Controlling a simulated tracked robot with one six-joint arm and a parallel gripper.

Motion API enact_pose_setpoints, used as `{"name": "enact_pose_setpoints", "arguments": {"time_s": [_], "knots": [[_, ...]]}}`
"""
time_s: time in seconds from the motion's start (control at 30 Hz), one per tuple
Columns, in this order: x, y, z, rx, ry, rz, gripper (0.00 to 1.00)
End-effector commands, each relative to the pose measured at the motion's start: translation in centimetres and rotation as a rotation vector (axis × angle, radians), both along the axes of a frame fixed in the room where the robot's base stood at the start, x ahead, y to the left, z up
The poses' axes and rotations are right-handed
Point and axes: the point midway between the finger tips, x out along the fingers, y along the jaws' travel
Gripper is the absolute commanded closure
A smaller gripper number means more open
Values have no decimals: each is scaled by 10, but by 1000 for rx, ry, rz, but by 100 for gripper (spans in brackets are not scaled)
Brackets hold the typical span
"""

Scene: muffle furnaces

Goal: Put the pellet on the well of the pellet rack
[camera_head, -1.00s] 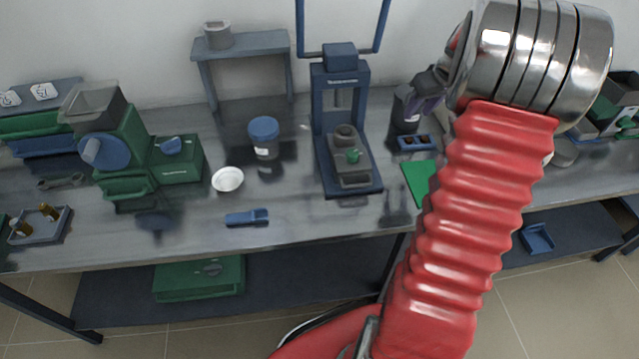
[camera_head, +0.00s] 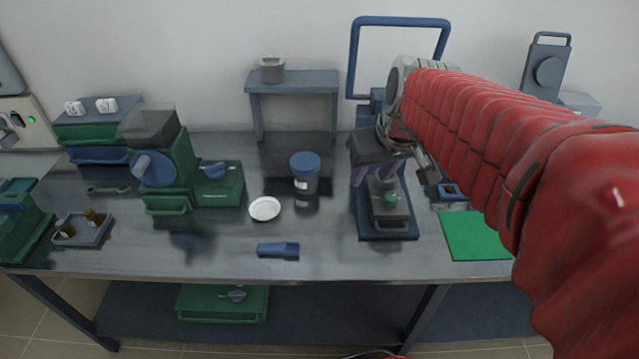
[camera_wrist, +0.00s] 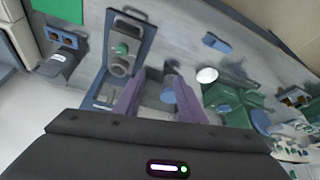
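My gripper (camera_head: 376,176) is in front of the blue press (camera_head: 364,222), above its base, and hides part of its column. In the wrist view its two purple fingers (camera_wrist: 155,72) are apart, with nothing seen between them. A small green piece (camera_head: 390,198) sits on the grey block of the press base; it also shows in the wrist view (camera_wrist: 122,48). I cannot tell whether it is the pellet. A small blue rack (camera_head: 461,190) with dark wells lies right of the press, partly hidden by my arm; it also shows in the wrist view (camera_wrist: 62,31).
A green mat (camera_head: 474,236) lies right of the press. A blue-lidded jar (camera_head: 305,175), a white dish (camera_head: 265,209) and a blue tool (camera_head: 278,250) lie to the left. A green grinder (camera_head: 180,170) and a tray (camera_head: 82,234) stand farther left.

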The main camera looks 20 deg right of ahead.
Motion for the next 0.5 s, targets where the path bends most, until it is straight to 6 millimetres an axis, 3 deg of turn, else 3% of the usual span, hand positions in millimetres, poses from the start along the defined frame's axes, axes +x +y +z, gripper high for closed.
{"name": "enact_pose_setpoints", "arguments": {"time_s": [0.2, 0.5], "knots": [[-44, 48, 1, 0, -25, 26, 63], [-102, 90, -12, 8, -55, 49, 63]]}}
